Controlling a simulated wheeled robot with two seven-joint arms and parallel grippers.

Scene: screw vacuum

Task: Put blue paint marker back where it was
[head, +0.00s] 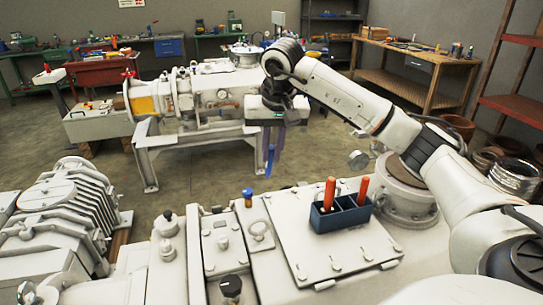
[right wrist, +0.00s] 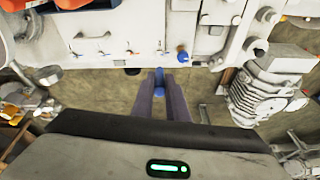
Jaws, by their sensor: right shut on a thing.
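My right gripper (head: 272,158) hangs in the air above the gap between the near machine and the far machine, fingers pointing down. It is shut on the slim blue paint marker (right wrist: 160,76), which shows between the fingertips in the right wrist view; the fingers hide most of it. A dark blue open holder (head: 341,219) stands on the near machine's flat plate, below and to the right of the gripper. It holds two upright orange-red markers (head: 329,193) and has open space beside them. My left gripper is not in view.
The near machine's top carries knobs and fittings, including a small blue-topped fitting (head: 247,192) left of the plate. A ribbed grey housing (head: 62,205) stands at the left. The far machine (head: 205,95) is behind the gripper. Wooden workbenches (head: 415,60) line the back.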

